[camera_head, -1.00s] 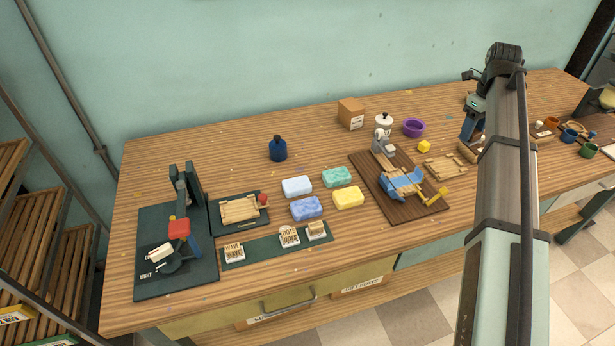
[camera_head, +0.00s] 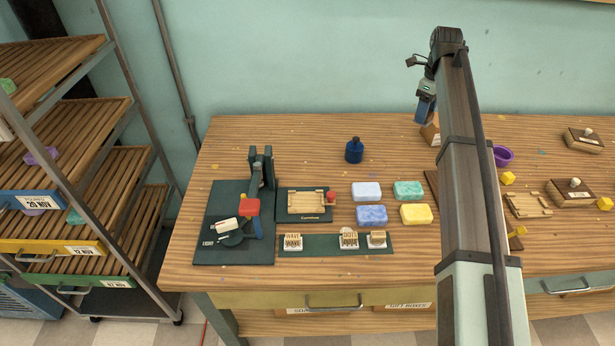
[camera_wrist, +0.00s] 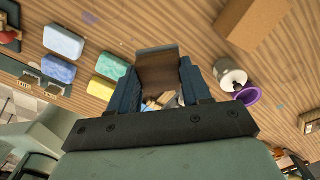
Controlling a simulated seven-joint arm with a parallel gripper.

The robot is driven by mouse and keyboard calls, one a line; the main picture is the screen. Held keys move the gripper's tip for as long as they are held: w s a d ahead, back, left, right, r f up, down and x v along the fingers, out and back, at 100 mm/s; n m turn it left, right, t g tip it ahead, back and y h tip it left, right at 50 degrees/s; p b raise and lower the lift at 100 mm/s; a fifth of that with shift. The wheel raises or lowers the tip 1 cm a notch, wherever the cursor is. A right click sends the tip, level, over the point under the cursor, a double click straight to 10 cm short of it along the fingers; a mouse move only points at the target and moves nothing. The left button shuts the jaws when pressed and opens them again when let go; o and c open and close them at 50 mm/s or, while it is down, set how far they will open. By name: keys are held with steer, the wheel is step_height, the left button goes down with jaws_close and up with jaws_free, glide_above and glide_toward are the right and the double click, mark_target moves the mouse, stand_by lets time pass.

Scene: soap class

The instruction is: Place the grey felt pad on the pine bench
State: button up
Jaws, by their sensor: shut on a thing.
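My gripper (camera_wrist: 160,92) is shut on a flat piece with a brown-looking face and a grey edge, which I take to be the grey felt pad (camera_wrist: 158,70). In the head view my gripper (camera_head: 425,108) is at the back of the bench, raised in front of the cardboard box. The pad is too small to make out there. The pine bench (camera_head: 300,165) is the long striped wooden worktop along the wall. The wrist view shows its bare top (camera_wrist: 160,25) beyond the pad.
Several soap bars (camera_head: 414,214) lie mid-bench. A blue bottle (camera_head: 354,151) stands behind them. The cardboard box (camera_wrist: 254,22) and purple bowl (camera_wrist: 247,95) are close to my gripper. A dark green press (camera_head: 262,168) stands left. A drying rack (camera_head: 75,180) is beyond the bench's left end.

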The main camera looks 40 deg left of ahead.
steer(key=s+a+n, duration=0.2)
steer(key=s+a, duration=0.4)
steer(key=a, duration=0.4)
steer(key=s+a+n, duration=0.2)
steer(key=s+a, duration=0.3)
steer(key=a, duration=0.5)
steer(key=s+a+n, duration=0.2)
steer(key=s+a, duration=0.4)
steer(key=a, duration=0.3)
steer(key=s+a+n, duration=0.3)
steer(key=s+a, duration=1.3)
steer(key=s, duration=0.1)
steer(key=shift+f, duration=7.75)
steer(key=shift+f, duration=0.15)
steer(key=o, duration=1.1)
steer(key=shift+c, duration=0.2)
